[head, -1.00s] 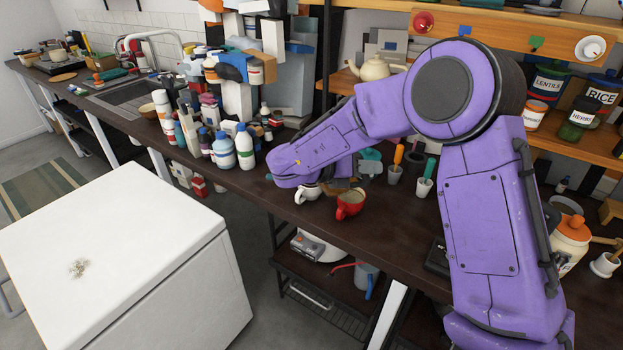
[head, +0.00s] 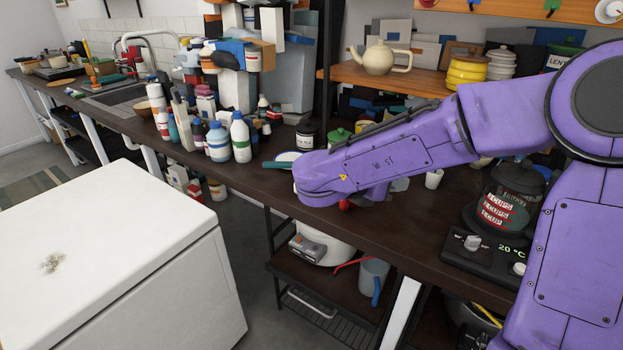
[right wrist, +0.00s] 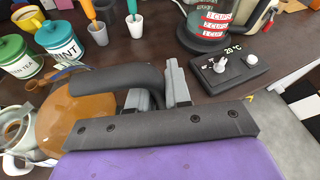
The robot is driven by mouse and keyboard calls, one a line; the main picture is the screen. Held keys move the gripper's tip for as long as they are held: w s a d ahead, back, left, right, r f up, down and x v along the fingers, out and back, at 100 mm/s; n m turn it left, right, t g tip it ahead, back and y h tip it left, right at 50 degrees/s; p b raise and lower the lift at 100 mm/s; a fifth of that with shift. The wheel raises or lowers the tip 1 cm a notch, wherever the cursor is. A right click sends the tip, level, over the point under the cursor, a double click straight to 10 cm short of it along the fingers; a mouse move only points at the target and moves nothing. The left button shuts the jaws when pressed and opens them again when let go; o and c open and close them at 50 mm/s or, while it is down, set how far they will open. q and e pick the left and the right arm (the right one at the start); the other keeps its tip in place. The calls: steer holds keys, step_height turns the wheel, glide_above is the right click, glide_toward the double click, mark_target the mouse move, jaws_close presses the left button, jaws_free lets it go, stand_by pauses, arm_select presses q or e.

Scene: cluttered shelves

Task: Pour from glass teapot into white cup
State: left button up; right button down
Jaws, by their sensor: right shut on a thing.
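The glass teapot (right wrist: 75,112) fills the left of the right wrist view, with amber liquid inside and a dark handle (right wrist: 105,78). My right gripper (right wrist: 160,88) is shut on that handle. In the head view my purple right wrist hides the gripper and the teapot. A white cup (right wrist: 14,164) shows partly at the lower left edge of the right wrist view, close beside the teapot. I cannot tell whether they touch. In the head view my wrist covers the cup's place. My left gripper is not in view.
Green-lidded jars (right wrist: 55,45) and small pots holding orange and green tools (right wrist: 98,32) stand behind the teapot. Several bottles (head: 218,142) stand left of my wrist on the dark counter (head: 258,180). A cream teapot (head: 380,58) is on the shelf.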

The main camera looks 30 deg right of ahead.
steer(key=shift+m+t, duration=0.6)
steer(key=shift+m, duration=0.2)
steer(key=r+p, duration=0.1)
steer(key=p, duration=0.1)
steer(key=s+r+p, duration=0.1)
steer(key=p, duration=0.2)
steer(key=r+p, duration=0.2)
steer(key=p, duration=0.1)
steer(key=shift+s+d, duration=0.2)
steer(key=shift+s, duration=0.05)
